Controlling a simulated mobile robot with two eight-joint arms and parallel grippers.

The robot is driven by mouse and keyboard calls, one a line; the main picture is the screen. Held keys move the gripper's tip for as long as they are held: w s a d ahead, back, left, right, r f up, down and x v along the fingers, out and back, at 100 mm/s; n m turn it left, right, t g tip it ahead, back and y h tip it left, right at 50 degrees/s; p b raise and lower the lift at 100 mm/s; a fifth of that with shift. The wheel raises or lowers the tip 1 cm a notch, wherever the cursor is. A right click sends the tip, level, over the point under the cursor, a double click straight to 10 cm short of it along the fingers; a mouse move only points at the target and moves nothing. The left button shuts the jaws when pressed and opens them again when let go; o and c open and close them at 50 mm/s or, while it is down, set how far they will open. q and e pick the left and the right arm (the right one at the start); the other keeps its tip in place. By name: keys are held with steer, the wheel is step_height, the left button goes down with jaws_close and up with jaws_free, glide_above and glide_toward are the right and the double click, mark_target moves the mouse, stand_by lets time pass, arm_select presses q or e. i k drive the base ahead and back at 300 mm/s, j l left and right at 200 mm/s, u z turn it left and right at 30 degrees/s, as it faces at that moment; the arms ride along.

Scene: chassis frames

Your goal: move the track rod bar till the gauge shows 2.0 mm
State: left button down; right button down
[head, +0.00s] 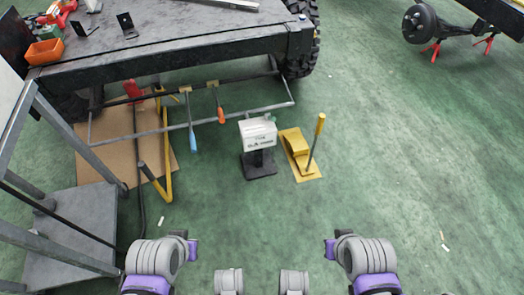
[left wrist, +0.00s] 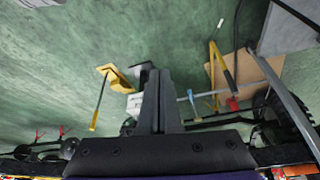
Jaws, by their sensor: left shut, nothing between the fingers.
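A thin dark bar (head: 140,97), which appears to be the track rod, runs across under the front edge of the chassis. A lever with a blue handle (head: 193,138) and one with an orange handle (head: 221,114) hang from it. A white gauge box (head: 258,134) stands on a dark foot on the floor; its lettering is too small to read. It also shows, partly hidden, in the left wrist view (left wrist: 135,103). My left gripper (left wrist: 158,85) is shut and empty, apart from these things. My right gripper is not seen; only arm parts show in the head view.
A grey tubular frame (head: 150,136) lies in front of the bar. A yellow pedal stand with a lever (head: 296,150) is right of the gauge. A yellow jack (head: 165,150) stands on brown board (head: 95,172). A grey shelf rack (head: 70,235) is at left.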

mark_target(186, 90)
steer(key=i+j, duration=0.3)
steer(key=j, duration=0.15)
steer(key=i+j, duration=0.35)
